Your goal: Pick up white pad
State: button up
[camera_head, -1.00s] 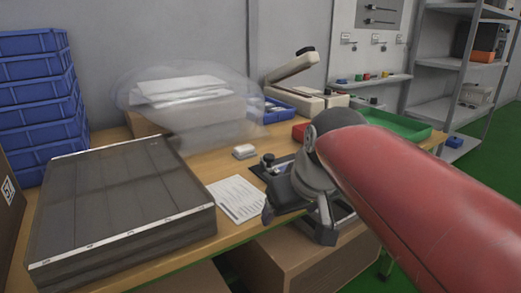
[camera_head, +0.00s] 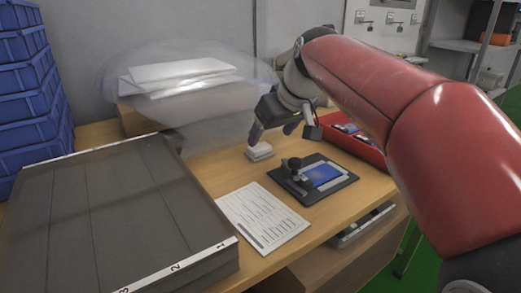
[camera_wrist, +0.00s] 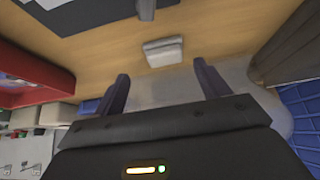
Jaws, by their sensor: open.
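The white pad (camera_head: 259,151) is a small white block lying flat on the wooden table, left of the black fixture. In the wrist view the white pad (camera_wrist: 163,51) lies just beyond my fingertips, roughly centred between them. My gripper (camera_head: 272,133) is open and empty, above and close to the pad in the head view. Its two dark fingers (camera_wrist: 160,82) stand wide apart in the wrist view. The pad is not between the fingers and shows almost wholly in both views.
A black fixture (camera_head: 313,178) with a blue panel stands right of the pad. A printed sheet (camera_head: 262,217) lies in front. A large grey case (camera_head: 110,205) fills the left. A plastic-wrapped white stack (camera_head: 180,72) is behind, and a red bin (camera_head: 360,150) is at right.

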aim_at(259, 146)
jog(key=x, duration=0.2)
jog(key=a+x, duration=0.1)
jog(key=x, duration=0.2)
jog(key=shift+c, duration=0.3)
jog(key=c, duration=1)
jog(key=shift+o, duration=0.2)
jog(key=shift+r, duration=0.15)
notch_tip(259, 146, up, 20)
jog(key=p, duration=0.4)
